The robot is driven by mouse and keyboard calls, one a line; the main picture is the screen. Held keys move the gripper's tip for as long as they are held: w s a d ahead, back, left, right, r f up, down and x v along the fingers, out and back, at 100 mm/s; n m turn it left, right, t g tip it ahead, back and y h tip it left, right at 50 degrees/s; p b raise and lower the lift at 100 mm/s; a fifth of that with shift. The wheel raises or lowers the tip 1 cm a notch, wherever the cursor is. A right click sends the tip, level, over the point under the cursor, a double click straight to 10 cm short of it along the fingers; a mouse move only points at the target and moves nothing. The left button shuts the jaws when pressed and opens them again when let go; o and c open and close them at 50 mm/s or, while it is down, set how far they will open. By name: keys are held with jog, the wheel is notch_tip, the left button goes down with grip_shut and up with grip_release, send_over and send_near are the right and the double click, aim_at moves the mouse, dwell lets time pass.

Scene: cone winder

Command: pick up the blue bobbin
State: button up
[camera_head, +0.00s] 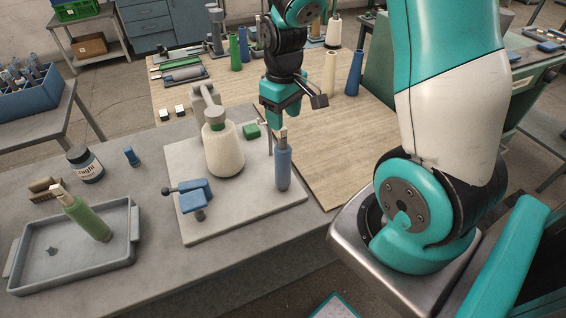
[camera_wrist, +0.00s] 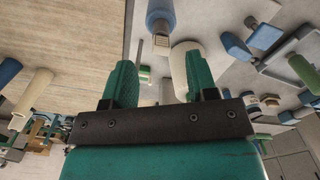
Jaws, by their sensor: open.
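The blue bobbin (camera_head: 283,169) stands upright at the right side of the light grey base plate (camera_head: 190,231), with a pale tip on top. My gripper (camera_head: 280,117) is just above that tip, pointing down, open and empty. In the wrist view the blue bobbin (camera_wrist: 160,14) is at the top middle, with its pale tip toward my gripper (camera_wrist: 161,82). The two green fingers are spread apart, and the bobbin appears beyond their tips, not between them. Whether a finger touches the tip cannot be told.
A cream yarn cone (camera_head: 223,152) and a blue clamp-like block (camera_head: 195,195) share the plate, left of the bobbin. A grey tray (camera_head: 60,276) holds a leaning green bobbin (camera_head: 88,218). A dark blue cone (camera_head: 354,74) stands farther back on the wooden board (camera_head: 325,135), whose middle is clear.

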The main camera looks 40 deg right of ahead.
aim_at(283, 136)
jog(key=shift+w+f+p, duration=0.1)
jog(key=shift+f+p, duration=0.7)
jog(key=shift+f, duration=2.9)
jog(key=c, duration=0.9)
